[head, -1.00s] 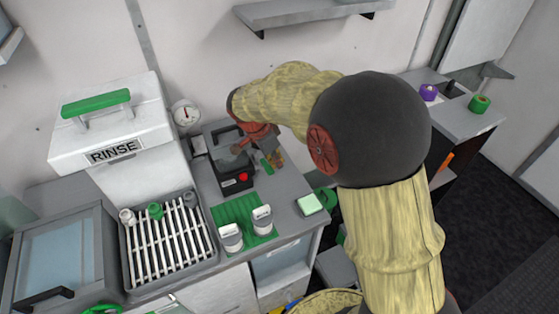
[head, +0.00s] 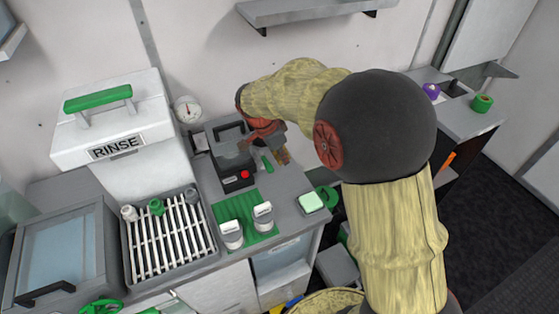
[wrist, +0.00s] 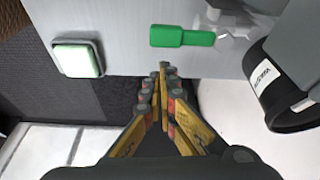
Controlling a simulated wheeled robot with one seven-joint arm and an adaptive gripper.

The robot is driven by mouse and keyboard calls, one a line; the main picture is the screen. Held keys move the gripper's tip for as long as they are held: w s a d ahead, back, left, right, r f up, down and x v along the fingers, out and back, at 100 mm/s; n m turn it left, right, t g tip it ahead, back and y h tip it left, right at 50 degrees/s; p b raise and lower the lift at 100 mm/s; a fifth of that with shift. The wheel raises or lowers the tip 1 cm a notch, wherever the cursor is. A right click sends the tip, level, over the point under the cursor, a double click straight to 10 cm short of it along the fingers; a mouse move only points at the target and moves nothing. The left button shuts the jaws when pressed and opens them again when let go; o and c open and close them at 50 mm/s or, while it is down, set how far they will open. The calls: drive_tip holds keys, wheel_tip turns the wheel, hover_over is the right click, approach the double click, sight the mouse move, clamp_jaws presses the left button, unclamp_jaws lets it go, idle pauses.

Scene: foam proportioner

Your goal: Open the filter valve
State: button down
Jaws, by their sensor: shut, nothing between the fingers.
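A green lever handle (wrist: 182,36) lies flat over the grey bench, joined at its right end to a pale, partly see-through valve body (wrist: 225,22). I take it to be the filter valve. In the head view the lever (head: 266,164) shows as a small green bar right of a black box. My gripper (wrist: 163,68) is shut and empty. In the wrist view its tips are just below the lever, with a small gap in the picture; I cannot tell the depth. In the head view my gripper (head: 284,157) is just right of the lever, partly hidden by my arm.
A black box with a red button (head: 238,178) stands left of the lever. A black labelled container (wrist: 285,90) is at the wrist view's right. A green-and-white square pad (head: 311,201) lies near the bench edge. White-topped jars (head: 231,234) stand on a green mat (head: 240,208).

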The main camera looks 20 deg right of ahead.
drive_tip(key=shift+d, duration=1.05)
drive_tip(key=p+v, duration=0.3)
drive_tip(key=v, duration=0.7)
drive_tip(key=shift+w, duration=0.15)
drive_tip(key=s+a+r+n+t+y, duration=0.1)
drive_tip(key=s+a+r+n, duration=0.1)
drive_tip(key=s+n, duration=0.3)
drive_tip(key=s+a+r+n+t+y, duration=0.1)
drive_tip(key=s+a+r+n+t, duration=0.1)
drive_tip(key=s+n, duration=0.4)
drive_tip(key=s+a+r+n+t+y, duration=0.1)
drive_tip(key=s+a+r+n+t, duration=0.1)
drive_tip(key=s, duration=1.2)
drive_tip(key=shift+a+r+n+y, duration=0.4)
drive_tip(key=shift+a+r+n, duration=0.7)
drive_tip(key=shift+n, duration=0.8)
drive_tip(key=shift+s+d+r, duration=0.15)
drive_tip(key=shift+d, duration=0.05)
